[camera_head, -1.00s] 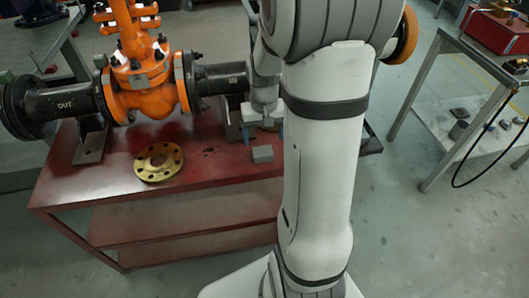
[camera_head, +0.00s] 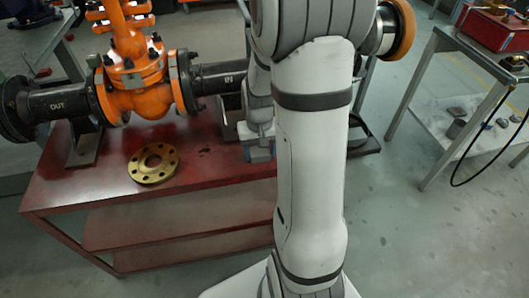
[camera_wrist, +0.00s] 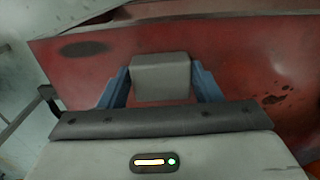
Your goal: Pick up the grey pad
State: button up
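The grey pad (camera_wrist: 161,77) is a small block on the red table, seen in the wrist view between the two blue fingers of my gripper (camera_wrist: 161,84). The fingers are spread, one on each side of the pad, with narrow gaps at its sides. In the head view my gripper (camera_head: 260,153) is down at the table top near its right end. Its blue finger covers the pad there, so the pad is hidden in that view.
The red table (camera_head: 215,165) also carries a gold flange (camera_head: 154,163) and the orange gate valve (camera_head: 137,88) with black pipe ends. A metal side table (camera_head: 436,115) with a red box stands at the right. The table's front middle is clear.

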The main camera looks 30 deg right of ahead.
aim_at(260, 151)
jog(key=c, duration=0.5)
jog(key=shift+c, duration=0.2)
notch_tip(260, 151, up, 10)
jog(key=p, duration=0.2)
jog(key=shift+p, duration=0.3)
